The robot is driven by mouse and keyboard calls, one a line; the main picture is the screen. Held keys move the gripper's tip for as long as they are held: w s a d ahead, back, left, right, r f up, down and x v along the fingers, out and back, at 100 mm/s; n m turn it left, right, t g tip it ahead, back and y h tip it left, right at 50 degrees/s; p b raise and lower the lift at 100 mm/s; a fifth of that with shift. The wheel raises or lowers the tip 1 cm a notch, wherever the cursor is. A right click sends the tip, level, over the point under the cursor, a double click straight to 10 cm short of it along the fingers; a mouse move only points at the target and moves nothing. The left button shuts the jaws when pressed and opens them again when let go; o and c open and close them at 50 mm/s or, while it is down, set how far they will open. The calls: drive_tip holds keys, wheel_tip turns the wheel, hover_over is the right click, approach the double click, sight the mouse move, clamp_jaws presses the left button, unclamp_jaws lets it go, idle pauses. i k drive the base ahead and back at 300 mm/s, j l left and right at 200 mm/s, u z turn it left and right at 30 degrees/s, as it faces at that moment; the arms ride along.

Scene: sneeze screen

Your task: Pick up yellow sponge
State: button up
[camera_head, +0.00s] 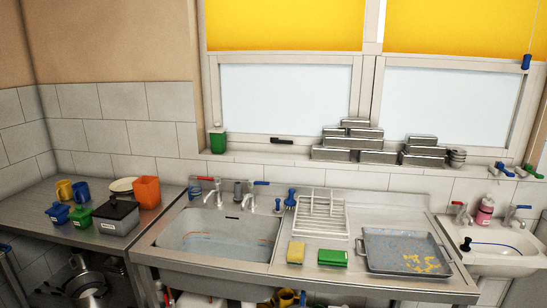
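A yellow sponge (296,250) sits on the steel drainboard (310,275), near the front edge and just right of the sink basin (215,240). It is a small block with a darker, greenish lower part on its front side. A green sponge (332,257) lies beside it on the right, with a small gap between them. Nothing covers the yellow sponge in this view. My gripper is not in view.
A white dish rack (321,218) stands behind the sponges. A grey tray (376,237) with yellow bits lies to their right. A faucet (211,198) and a blue brush (290,198) stand at the back. Bare steel lies in front of the sponges.

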sight(295, 252)
drive_tip(key=i+j+z, duration=0.1)
drive_tip(key=i+z, duration=0.15)
drive_tip(key=i, duration=0.25)
drive_tip(key=i+j+z, duration=0.15)
drive_tip(key=i+z, duration=0.15)
drive_tip(key=i, duration=0.15)
drive_tip(key=i+j+z, duration=0.25)
drive_tip(key=i, duration=0.2)
